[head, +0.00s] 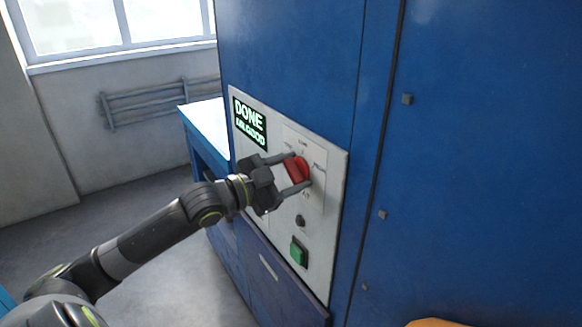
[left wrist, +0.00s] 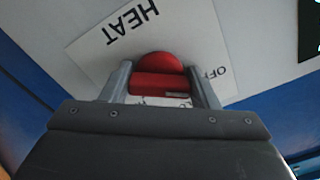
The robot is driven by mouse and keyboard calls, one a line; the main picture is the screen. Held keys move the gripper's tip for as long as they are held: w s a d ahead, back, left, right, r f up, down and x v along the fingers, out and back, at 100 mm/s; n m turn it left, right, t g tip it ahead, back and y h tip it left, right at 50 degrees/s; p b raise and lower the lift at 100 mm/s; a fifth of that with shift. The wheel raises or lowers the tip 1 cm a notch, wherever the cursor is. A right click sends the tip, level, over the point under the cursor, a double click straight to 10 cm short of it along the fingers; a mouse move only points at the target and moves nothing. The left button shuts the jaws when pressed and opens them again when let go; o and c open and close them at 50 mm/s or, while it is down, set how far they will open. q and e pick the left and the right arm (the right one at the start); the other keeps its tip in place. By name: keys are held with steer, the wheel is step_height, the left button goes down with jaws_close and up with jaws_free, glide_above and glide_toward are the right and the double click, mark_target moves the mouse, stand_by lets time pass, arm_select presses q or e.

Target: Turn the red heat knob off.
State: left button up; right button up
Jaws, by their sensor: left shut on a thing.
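The red heat knob (head: 297,169) sits on the pale control panel (head: 320,262) of the blue machine. My left gripper (head: 296,172) has its two fingers on either side of the knob and is shut on it. In the left wrist view the knob (left wrist: 158,80) lies between the fingers of my left gripper (left wrist: 160,85). The words HEAT and OFF show upside down on the label (left wrist: 200,45) around it. The knob's exact setting is hard to tell. My right gripper is not in view.
A green button (head: 299,252) and a small dark knob (head: 300,220) sit below on the panel. A display (head: 250,124) reads DONE with a second line below. The blue cabinet (head: 480,150) fills the right side. Open floor (head: 160,275) lies at lower left.

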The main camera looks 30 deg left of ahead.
arm_select(q)
steer(key=shift+n, duration=0.5)
steer(key=o, duration=1)
